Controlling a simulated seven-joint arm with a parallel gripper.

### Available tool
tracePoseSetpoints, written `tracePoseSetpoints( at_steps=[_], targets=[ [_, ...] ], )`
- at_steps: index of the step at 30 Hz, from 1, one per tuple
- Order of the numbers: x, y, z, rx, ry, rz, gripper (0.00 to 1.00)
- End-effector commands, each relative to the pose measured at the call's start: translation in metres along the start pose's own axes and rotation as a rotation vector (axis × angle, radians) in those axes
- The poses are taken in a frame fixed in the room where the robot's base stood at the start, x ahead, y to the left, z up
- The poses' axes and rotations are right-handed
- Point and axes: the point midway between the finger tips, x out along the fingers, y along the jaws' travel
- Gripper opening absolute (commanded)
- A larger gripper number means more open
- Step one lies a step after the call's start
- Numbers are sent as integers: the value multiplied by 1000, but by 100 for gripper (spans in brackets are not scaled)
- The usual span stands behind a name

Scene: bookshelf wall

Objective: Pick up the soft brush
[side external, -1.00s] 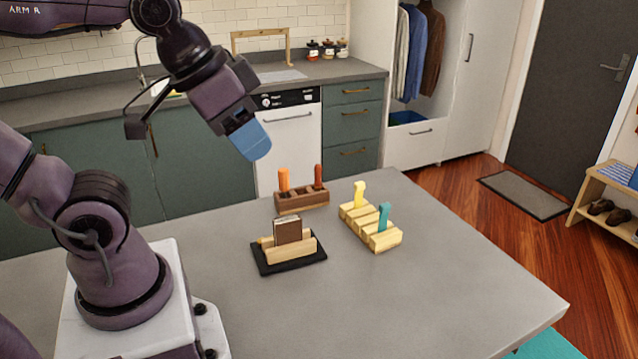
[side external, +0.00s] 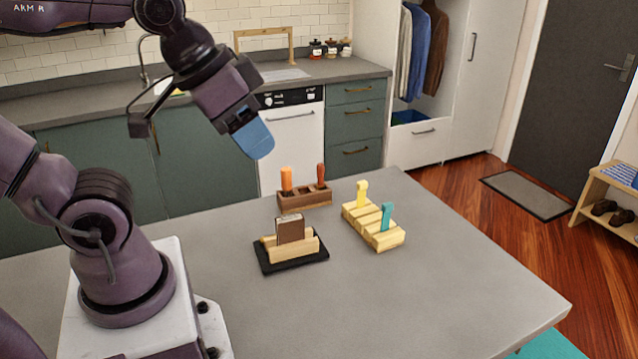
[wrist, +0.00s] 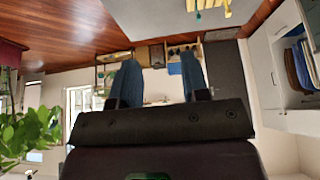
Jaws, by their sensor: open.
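I cannot tell which item is the soft brush. A dark brown wooden holder (side external: 305,199) on the table has an orange handle (side external: 286,179) and a red-brown handle (side external: 321,174) standing upright in it; their lower ends are hidden. A pale slotted wooden block (side external: 375,229) holds a yellow-handled item (side external: 362,192) and a teal-handled item (side external: 386,214), both upright. My gripper (side external: 254,140), with blue fingers, is in the air above and left of the holders, touching nothing. The wrist view shows the gripper (wrist: 158,78) with its fingers apart and nothing between them.
A dark brown piece (side external: 290,228) stands in a light wooden stand (side external: 310,245) on a black base (side external: 270,267), in front of the brown holder. The grey table (side external: 430,290) is clear at right and front. A kitchen counter (side external: 330,70) runs behind.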

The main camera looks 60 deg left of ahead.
Motion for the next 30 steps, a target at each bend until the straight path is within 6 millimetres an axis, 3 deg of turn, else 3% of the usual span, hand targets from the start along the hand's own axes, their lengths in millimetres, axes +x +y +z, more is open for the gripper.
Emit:
tracePoseSetpoints(
  at_steps=[9,11,20,25,30],
  targets=[
    [0,0,0,0,0,0,42],
    [0,0,0,0,0,0,52],
    [2,-1,-3,11,4,3,52],
    [24,-11,-39,135,57,14,52],
    [73,-45,-96,371,159,-56,52]
  ],
)
